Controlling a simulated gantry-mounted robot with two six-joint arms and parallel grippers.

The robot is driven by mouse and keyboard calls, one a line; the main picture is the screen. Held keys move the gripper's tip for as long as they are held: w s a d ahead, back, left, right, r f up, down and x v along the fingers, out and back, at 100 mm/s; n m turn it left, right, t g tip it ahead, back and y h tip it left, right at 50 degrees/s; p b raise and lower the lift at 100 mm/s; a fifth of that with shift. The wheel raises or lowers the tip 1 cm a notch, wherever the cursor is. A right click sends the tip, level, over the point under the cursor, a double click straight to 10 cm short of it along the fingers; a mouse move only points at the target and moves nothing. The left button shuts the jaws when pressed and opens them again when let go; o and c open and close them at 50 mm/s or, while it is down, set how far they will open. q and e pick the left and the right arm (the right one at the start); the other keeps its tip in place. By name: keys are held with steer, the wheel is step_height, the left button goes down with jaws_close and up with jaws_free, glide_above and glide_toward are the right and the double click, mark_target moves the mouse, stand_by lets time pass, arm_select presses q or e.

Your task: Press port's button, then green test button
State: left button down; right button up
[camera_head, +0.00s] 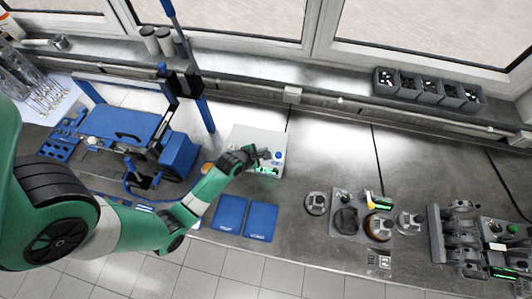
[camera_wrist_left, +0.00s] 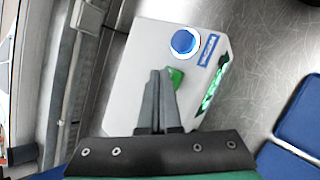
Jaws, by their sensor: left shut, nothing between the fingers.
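A light grey box (camera_head: 246,134) stands on the metal bench near the middle of the head view, and it fills the centre of the left wrist view (camera_wrist_left: 140,60). On its top are a round blue button (camera_wrist_left: 183,41) with a blue label (camera_wrist_left: 208,48), a green button (camera_wrist_left: 176,77) and a lit green display (camera_wrist_left: 215,85). My left gripper (camera_wrist_left: 160,73) is shut and empty. Its fingertips are over the box top, right beside the green button and partly in front of it; I cannot tell whether they touch it. My right gripper is not in view.
Two blue mats (camera_head: 230,211) lie in front of the box. A blue press-like rig (camera_head: 180,155) stands to the left. Engine parts and fixtures (camera_head: 346,219) stand to the right, and a row of dark bins (camera_head: 408,84) sits on the sill. The bench right of the box is clear.

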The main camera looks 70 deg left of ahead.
arm_select(q)
steer(key=shift+f, duration=0.3)
stand_by(0.5)
steer(key=shift+r+p, duration=0.8)
steer(key=shift+r, duration=0.15)
step_height(320, 180, up, 5)
steer(key=p, duration=0.5)
steer(key=shift+r, duration=0.1)
stand_by(0.3)
